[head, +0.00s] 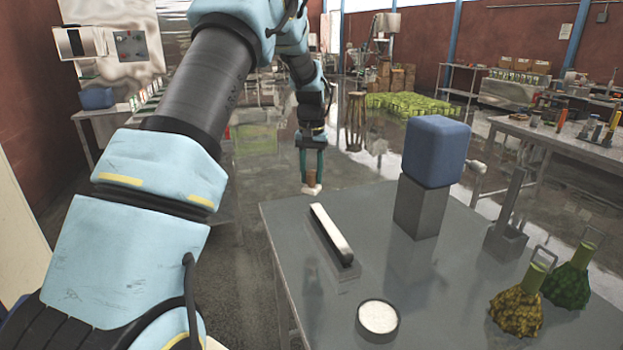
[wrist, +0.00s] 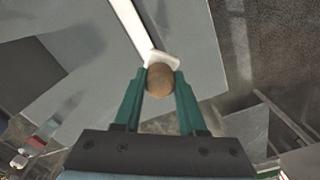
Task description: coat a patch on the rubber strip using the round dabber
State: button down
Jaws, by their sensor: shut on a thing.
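My gripper (head: 312,168) is shut on the round dabber (head: 311,188), which has a brown handle and a white pad pointing down. In the head view it hangs beyond the table's far left corner. In the wrist view the green fingers (wrist: 160,80) hold the brown round handle of the dabber (wrist: 160,82), its white pad just ahead. The rubber strip (head: 331,236), a long dark bar with a pale top, lies on the table. In the wrist view the strip (wrist: 128,22) runs up to the pad; the height gap cannot be told. A round dish of white powder (head: 378,317) stands near the front.
On the grey table (head: 300,270), a blue block (head: 436,150) sits on a grey block (head: 420,208). A grey stand (head: 506,235) and two textured bags, yellow (head: 518,310) and green (head: 568,285), are on the right. The table is clear between strip and dish.

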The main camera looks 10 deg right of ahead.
jog(key=shift+r, duration=1.5)
